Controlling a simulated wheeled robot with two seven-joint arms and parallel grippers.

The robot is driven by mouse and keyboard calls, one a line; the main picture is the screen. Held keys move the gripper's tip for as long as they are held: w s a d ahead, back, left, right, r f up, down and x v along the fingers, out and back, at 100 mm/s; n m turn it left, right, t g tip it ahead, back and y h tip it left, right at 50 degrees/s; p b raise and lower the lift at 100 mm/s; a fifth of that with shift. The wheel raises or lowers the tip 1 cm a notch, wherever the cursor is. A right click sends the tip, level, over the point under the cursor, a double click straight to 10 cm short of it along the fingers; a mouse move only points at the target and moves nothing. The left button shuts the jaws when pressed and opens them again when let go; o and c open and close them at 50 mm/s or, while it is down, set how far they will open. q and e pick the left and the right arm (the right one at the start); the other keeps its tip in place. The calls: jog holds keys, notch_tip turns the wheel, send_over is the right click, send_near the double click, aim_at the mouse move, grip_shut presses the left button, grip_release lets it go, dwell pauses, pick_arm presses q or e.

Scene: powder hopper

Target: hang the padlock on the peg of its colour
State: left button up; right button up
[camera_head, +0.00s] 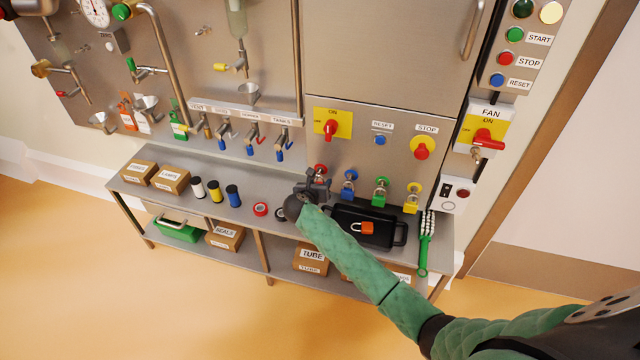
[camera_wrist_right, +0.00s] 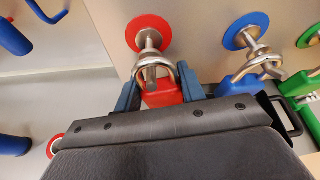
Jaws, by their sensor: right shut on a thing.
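A red padlock (camera_wrist_right: 161,93) with a steel shackle is between the blue fingers of my right gripper (camera_wrist_right: 160,88), which is shut on it. In the right wrist view its shackle is at the tip of the steel peg with the red disc (camera_wrist_right: 148,34); the peg end seems to pass through the shackle. In the head view my right gripper (camera_head: 318,188) is just below the red peg (camera_head: 320,170) and mostly hides the padlock. Blue (camera_head: 348,188), green (camera_head: 380,190) and yellow (camera_head: 411,200) padlocks hang on pegs to the right. My left gripper is not in view.
Tape rolls (camera_head: 261,209), spools and cartons stand to the left. Panel knobs (camera_head: 331,128) are above the pegs.

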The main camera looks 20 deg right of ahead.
dwell(0.3)
jog(key=o, duration=1.1)
